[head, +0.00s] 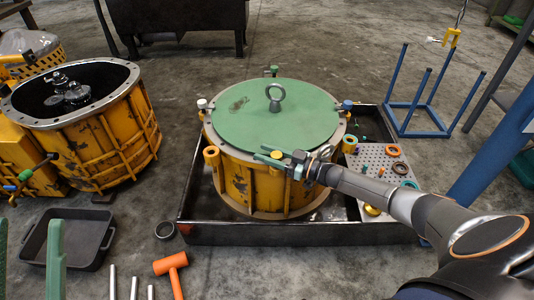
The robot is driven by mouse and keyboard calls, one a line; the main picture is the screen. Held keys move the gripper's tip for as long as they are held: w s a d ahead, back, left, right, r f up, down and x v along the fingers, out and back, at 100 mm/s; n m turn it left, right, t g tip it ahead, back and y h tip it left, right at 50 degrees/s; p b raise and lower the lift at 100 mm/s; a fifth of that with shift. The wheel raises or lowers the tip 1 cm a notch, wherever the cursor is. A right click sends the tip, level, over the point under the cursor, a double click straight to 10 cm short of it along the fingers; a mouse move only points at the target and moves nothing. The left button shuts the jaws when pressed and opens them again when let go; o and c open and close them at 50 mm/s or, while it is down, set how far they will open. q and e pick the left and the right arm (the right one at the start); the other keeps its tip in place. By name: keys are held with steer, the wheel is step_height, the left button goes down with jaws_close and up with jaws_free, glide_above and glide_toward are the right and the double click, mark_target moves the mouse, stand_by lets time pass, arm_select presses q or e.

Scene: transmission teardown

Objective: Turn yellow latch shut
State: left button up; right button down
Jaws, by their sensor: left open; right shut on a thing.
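The green round lid (245,125) lies on the orange drum-shaped housing (240,180), with a ring handle (273,97) on top. The yellow latch (278,155) is at the lid's front rim, its yellow knob showing between green fingers. My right gripper (272,157) reaches in from the right and is shut on the yellow latch; the fingers partly hide it, so its exact angle is unclear. My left gripper (28,224) is open and empty at the bottom left edge, far from the housing; its two green fingers stand apart.
White (202,104), blue (347,105) and green (273,71) latches sit around the rim. An orange mallet (170,264) and black bin (72,240) are in front. Another open housing (100,135) stands left.

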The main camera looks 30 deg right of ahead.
steer(key=shift+c, duration=2.2)
jaws_free()
steer(key=shift+s+d, duration=0.25)
steer(key=shift+s, duration=0.1)
steer(key=p+v, duration=0.4)
steer(key=v, duration=0.7)
steer(key=shift+s, duration=0.25)
steer(key=shift+d, duration=0.15)
